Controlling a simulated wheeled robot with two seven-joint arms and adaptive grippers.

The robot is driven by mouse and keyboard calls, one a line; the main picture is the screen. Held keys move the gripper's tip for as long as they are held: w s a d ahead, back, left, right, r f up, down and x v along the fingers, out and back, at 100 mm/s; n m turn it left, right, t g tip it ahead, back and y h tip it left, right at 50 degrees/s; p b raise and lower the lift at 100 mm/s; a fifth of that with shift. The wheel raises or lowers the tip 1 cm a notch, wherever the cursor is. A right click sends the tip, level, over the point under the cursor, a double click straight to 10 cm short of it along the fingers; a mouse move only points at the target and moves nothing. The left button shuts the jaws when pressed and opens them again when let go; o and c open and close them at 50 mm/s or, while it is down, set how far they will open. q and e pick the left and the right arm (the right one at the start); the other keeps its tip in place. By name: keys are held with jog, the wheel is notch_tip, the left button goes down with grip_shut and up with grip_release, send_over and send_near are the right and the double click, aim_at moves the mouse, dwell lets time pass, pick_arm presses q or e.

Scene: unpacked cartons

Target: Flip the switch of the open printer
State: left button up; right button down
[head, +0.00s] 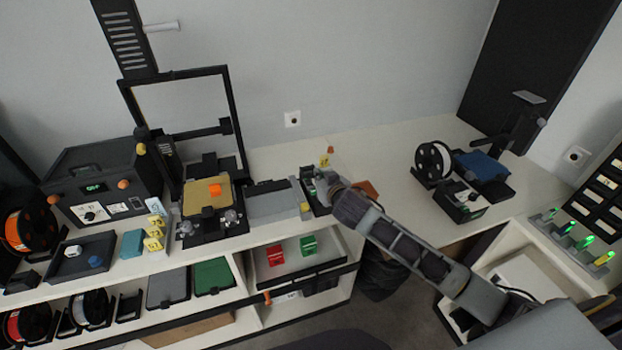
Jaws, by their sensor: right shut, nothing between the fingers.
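An open-frame printer (234,120) with a tall black gantry stands on the left counter. Its tan bed (197,196) carries a small orange block (215,189). Grey knobs sit at its front edge; I cannot make out which part is its switch. My right arm reaches in from the lower right. My right gripper (322,186) is shut and empty over a small dark tray at the counter's front, to the right of the printer and apart from it. The gripper's tip partly hides the tray. My left gripper is not in view.
A dark boxy machine (97,182) with a green display stands left of the printer. A grey flat unit (270,201) lies between printer and gripper. A smaller printer with a blue bed (482,164) stands at right.

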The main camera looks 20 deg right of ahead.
jog(key=shift+w+f, duration=0.1)
jog(key=shift+w, duration=0.1)
jog(key=p, duration=0.2)
send_over(309, 182)
jog(key=s, duration=0.2)
jog(key=shift+w+d+f, duration=0.1)
jog(key=shift+w+f, duration=0.05)
jog(key=shift+f, duration=0.7)
jog(key=shift+w+f, duration=0.1)
jog(key=shift+f, duration=0.7)
jog(key=shift+s+f+p, duration=0.15)
jog(key=shift+f+p, duration=0.05)
jog(key=shift+f, duration=0.85)
jog(key=shift+s+f+p, duration=0.1)
jog(key=shift+f+p, duration=0.1)
jog(key=shift+f, duration=0.8)
jog(key=shift+s+f+t+b, duration=0.2)
jog(key=shift+f+t+b, duration=0.35)
jog(key=shift+b, duration=1.6)
jog(key=shift+r, duration=0.1)
jog(key=shift+r+p, duration=0.25)
jog(key=shift+p, duration=0.1)
